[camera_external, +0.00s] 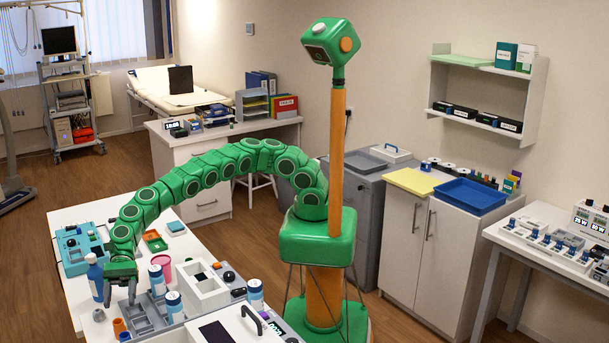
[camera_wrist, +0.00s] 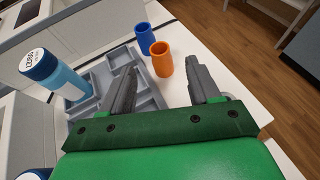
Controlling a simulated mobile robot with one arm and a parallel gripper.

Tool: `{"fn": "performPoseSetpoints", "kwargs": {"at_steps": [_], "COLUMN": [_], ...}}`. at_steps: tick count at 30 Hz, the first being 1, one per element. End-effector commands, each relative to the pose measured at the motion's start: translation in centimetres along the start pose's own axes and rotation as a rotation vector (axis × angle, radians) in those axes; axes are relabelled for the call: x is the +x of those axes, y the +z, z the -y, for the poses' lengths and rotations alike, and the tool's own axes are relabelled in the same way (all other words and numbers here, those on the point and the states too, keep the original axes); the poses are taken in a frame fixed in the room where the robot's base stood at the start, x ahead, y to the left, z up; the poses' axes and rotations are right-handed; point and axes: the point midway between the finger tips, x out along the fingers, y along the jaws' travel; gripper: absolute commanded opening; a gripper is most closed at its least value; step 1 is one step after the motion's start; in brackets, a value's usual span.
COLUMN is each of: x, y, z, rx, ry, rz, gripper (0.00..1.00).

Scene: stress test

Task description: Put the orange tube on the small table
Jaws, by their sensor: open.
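The orange tube (camera_wrist: 162,62) stands upright on the white table (camera_wrist: 181,42), its open top showing. It also shows in the external view (camera_external: 119,326) near the table's front edge. In the wrist view it lies ahead, between the lines of my gripper's fingers. My gripper (camera_wrist: 165,82) is open and empty, its fingers wide apart, short of the tube and not touching it. In the external view my gripper (camera_external: 121,299) points down above the table, just behind the tube. I cannot tell which table is the small one; a white table (camera_external: 549,215) stands at the right.
A blue tube (camera_wrist: 145,38) stands right beside the orange tube. A yellow pad (camera_external: 413,181) and blue tray (camera_external: 470,197) lie on the cabinet. The right table holds several instruments.

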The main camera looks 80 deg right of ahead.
Motion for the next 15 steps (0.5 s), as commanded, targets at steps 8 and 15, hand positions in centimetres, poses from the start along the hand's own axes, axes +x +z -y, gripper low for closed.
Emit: {"fn": "performPoseSetpoints", "kwargs": {"at_steps": [8,15], "x": [-2.8,-4.3], "y": [-0.1,0.0], "z": [0.1,0.0], "rx": [0.001,0.000], "ry": [-0.001,0.001], "rz": [0.000,0.000], "gripper": [0.61,0.61]}}
